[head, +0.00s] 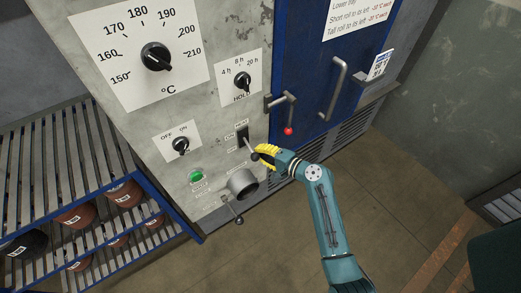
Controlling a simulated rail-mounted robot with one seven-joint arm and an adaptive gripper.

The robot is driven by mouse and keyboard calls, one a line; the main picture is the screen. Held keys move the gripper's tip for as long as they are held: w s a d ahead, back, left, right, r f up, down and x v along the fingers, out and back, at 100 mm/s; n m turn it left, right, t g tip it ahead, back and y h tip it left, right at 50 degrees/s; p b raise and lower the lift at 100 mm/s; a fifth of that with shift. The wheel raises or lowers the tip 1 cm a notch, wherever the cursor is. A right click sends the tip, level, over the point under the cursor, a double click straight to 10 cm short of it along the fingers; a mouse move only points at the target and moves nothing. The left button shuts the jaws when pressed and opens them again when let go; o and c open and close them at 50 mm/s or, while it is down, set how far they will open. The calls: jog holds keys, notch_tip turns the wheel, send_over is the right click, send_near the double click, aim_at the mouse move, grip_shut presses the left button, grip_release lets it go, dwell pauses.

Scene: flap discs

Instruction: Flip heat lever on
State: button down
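The heat lever (247,144) is a thin handle on a small black plate with a label above it, on the grey front of the oven cabinet. It slants down and right from the plate to a dark knob at its end. My gripper (260,152), with yellow fingers, is right beside the knob, at the lower right of the plate.
Around the lever are a temperature dial (156,56), a hold timer knob (242,80), an on/off knob (181,144), a green button (196,176) and a round pipe (241,184). A red-tipped door handle (288,130) is close above my gripper. A blue rack (165,208) stands left.

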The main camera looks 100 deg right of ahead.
jog(key=shift+r, duration=0.15)
jog(key=p, duration=0.2)
jog(key=shift+r+y+p, duration=0.2)
jog(key=shift+y+p, duration=0.1)
jog(key=p, duration=0.2)
jog(key=g+y+p, duration=0.1)
jog(key=p, duration=0.1)
jog(key=shift+s+a+r, duration=0.15)
jog(key=shift+a+r, duration=0.1)
jog(key=shift+r, duration=0.15)
